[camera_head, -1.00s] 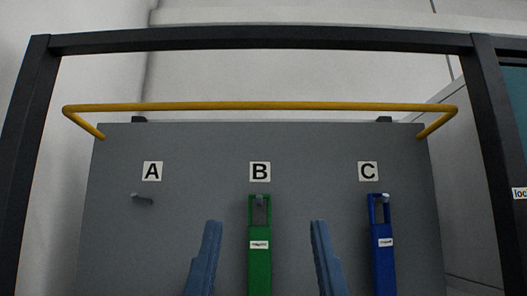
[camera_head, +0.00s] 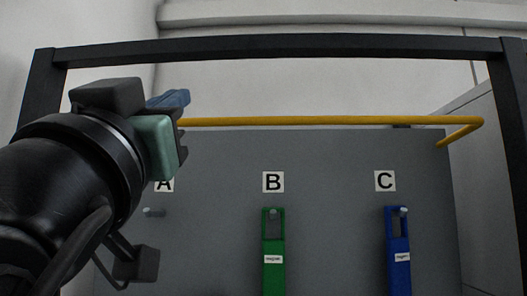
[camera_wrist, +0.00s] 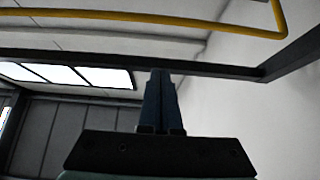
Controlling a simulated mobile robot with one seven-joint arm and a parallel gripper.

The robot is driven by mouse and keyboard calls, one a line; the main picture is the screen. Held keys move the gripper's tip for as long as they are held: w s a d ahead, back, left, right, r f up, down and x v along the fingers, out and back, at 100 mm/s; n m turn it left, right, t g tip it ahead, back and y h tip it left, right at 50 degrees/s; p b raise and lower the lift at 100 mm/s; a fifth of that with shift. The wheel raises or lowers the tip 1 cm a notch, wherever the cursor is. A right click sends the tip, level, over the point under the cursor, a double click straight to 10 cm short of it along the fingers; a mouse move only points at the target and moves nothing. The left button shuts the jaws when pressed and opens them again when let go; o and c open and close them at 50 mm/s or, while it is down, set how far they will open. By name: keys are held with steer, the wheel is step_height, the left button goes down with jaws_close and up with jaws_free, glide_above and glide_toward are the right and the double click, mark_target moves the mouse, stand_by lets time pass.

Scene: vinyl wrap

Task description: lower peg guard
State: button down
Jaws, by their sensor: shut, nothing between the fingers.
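The yellow peg guard (camera_head: 330,121) is a bent bar. It runs level across the top of the grey board, above the letter labels, and its right end bends back to the board. Its left end is hidden behind my gripper (camera_head: 176,98), which is at upper left in the head view, with its blue fingers close to the bar. I cannot tell whether they touch. In the wrist view my fingers (camera_wrist: 161,75) are together and empty. The guard (camera_wrist: 200,18) crosses the top of that view, apart from the fingertips in the picture.
A black frame (camera_head: 300,46) surrounds the board (camera_head: 335,225). A green holder (camera_head: 273,250) hangs on the peg under B and a blue holder (camera_head: 398,250) under C. The peg under A (camera_head: 153,212) is bare. Room is clear before the board's right side.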

steer(key=p+x, duration=0.8)
steer(key=x, duration=0.3)
steer(key=shift+w+f+p, duration=0.15)
steer(key=shift+f+p, duration=0.15)
steer(key=shift+f, duration=0.8)
steer(key=shift+w+f+p, duration=0.1)
steer(key=shift+f+p, duration=0.15)
steer(key=shift+f, duration=0.8)
